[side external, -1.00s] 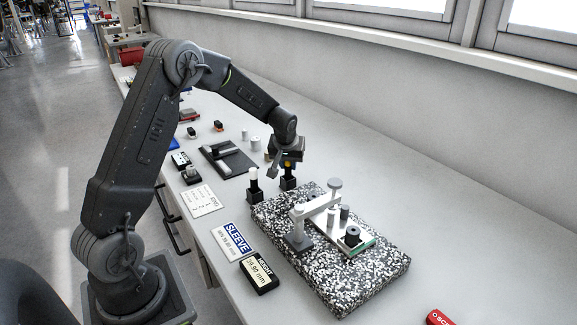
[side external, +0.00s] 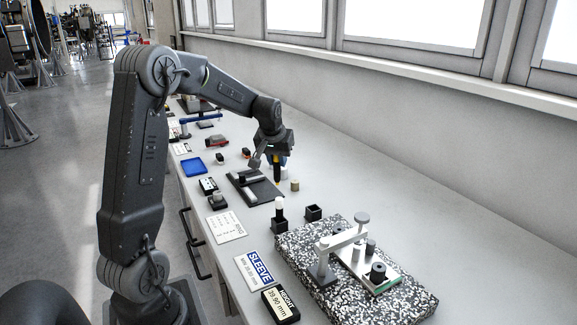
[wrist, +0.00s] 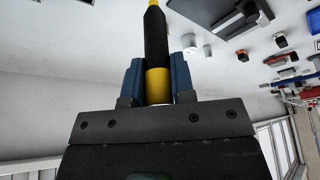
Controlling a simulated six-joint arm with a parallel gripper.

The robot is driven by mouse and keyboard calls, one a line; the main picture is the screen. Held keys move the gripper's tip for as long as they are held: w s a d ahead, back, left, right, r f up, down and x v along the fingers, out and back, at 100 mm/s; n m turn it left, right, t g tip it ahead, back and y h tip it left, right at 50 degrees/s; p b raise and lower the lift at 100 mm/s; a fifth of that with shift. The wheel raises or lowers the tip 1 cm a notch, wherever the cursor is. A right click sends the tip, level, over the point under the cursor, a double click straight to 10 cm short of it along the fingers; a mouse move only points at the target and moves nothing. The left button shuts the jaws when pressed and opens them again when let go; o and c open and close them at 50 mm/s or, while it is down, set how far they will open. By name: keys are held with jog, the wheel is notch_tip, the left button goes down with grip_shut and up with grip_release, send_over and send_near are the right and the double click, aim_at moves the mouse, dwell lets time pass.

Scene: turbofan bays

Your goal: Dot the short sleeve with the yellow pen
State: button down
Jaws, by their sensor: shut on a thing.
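My gripper (side external: 277,160) is shut on the yellow pen (wrist: 156,80), which has a black barrel, a yellow band and a yellow tip. The pen points down, and its dark barrel shows in the side view (side external: 277,173). Two pale cylinders, apparently the sleeves, stand on the bench beyond the pen in the wrist view: one left (wrist: 190,44), one right (wrist: 207,50). I cannot tell which is shorter. In the side view one cylinder (side external: 295,186) shows, yellowish, just right of the pen and seemingly apart from it. The other is hidden there.
A black tray (side external: 265,193) with grey pieces lies left of the pen. An empty black holder (side external: 313,213) stands beside one holding a white-topped pen (side external: 280,218). A speckled slab (side external: 310,275) bears a gauge stand. SLEEVE (side external: 255,270) and HEIGHT 39.90 mm (side external: 281,305) signs lie in front.

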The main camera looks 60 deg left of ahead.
jog(key=w+d+r, duration=0.2)
jog(key=w+d, duration=0.1)
jog(key=d, duration=0.8)
jog(key=w+d+r, duration=0.2)
jog(key=d, duration=0.9)
jog(key=shift+w+d+f, duration=0.15)
jog(key=shift+f, duration=2.45)
jog(key=shift+f, duration=0.65)
jog(key=shift+r, duration=0.15)
notch_tip(320, 180, up, 7)
